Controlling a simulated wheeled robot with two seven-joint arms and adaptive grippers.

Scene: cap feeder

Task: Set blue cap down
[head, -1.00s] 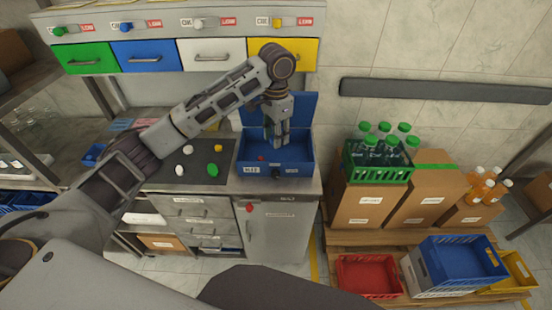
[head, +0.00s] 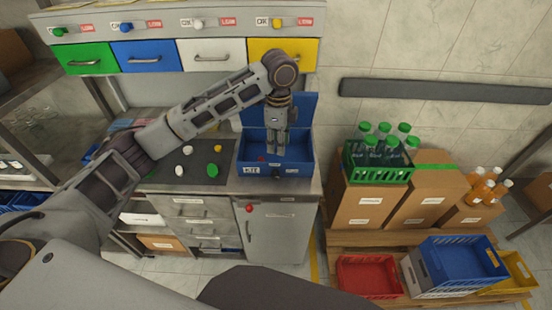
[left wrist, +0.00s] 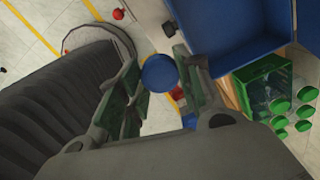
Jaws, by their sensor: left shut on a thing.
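My left gripper (head: 275,150) reaches down into the open blue kit box (head: 297,171) on the counter. In the left wrist view its fingers (left wrist: 158,85) are closed around a round blue cap (left wrist: 159,72). The cap cannot be made out in the head view. A small red thing (head: 262,159) lies inside the box, left of the fingers. The blue box also shows in the left wrist view (left wrist: 213,25). My right gripper is not in view.
White, yellow and green caps lie on a dark mat (head: 160,172) left of the box. Colored drawers (head: 147,56) are above the counter. A green crate (head: 377,174) of bottles stands on cartons at the right.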

